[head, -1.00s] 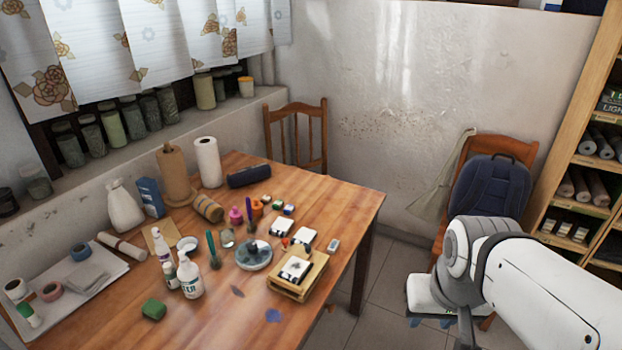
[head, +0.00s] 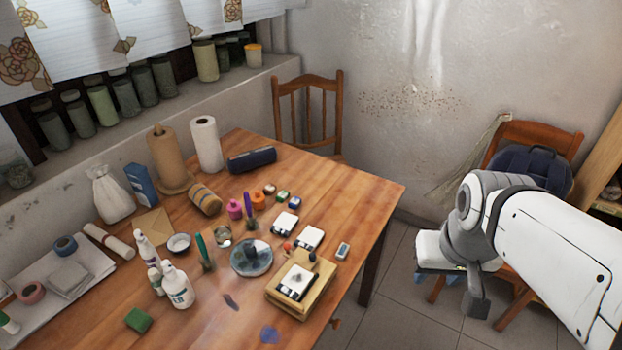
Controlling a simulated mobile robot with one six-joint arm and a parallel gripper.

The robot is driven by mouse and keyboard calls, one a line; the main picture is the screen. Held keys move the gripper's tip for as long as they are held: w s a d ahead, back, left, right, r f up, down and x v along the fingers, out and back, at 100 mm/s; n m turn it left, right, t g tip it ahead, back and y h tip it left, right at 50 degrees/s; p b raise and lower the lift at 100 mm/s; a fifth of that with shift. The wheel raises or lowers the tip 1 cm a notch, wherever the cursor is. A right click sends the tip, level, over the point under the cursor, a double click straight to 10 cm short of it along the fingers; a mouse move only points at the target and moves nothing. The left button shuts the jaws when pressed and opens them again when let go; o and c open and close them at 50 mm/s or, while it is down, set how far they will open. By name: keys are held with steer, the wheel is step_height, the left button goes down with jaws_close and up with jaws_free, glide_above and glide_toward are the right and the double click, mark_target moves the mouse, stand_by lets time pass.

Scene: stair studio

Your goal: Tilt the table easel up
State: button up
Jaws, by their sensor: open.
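The table easel (head: 322,285) is a small light-wood frame on the wooden table (head: 350,200), near its right front edge. Its board lies about flat and low. A white card with dark marks (head: 297,281) lies on it. My arm reaches in from the right, with its grey joints over the floor, right of the table and apart from the easel. I cannot make out any gripper fingers in this view.
A paint-stained dish (head: 252,258), small white cards (head: 286,223), bottles (head: 178,288) and a green block (head: 138,320) are on the table near the easel. A chair (head: 308,110) stands behind the table; another (head: 540,135) is at the right. Floor (head: 395,285) shows right of the table.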

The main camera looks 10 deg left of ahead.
steer(key=w+a+f+n+g+y+b, duration=0.1)
steer(key=w+a+f+n, duration=0.1)
steer(key=w+a+n, duration=0.45)
steer(key=n+g+y+b, duration=0.3)
steer(key=n, duration=1.2)
glide_toward(288, 244)
steer(key=f, duration=0.1)
steer(key=x, duration=0.7)
steer(key=shift+s+a+f, duration=0.1)
steer(key=shift+a+f, duration=0.2)
steer(key=shift+a, duration=0.05)
steer(key=shift+c, duration=0.3)
jaws_close()
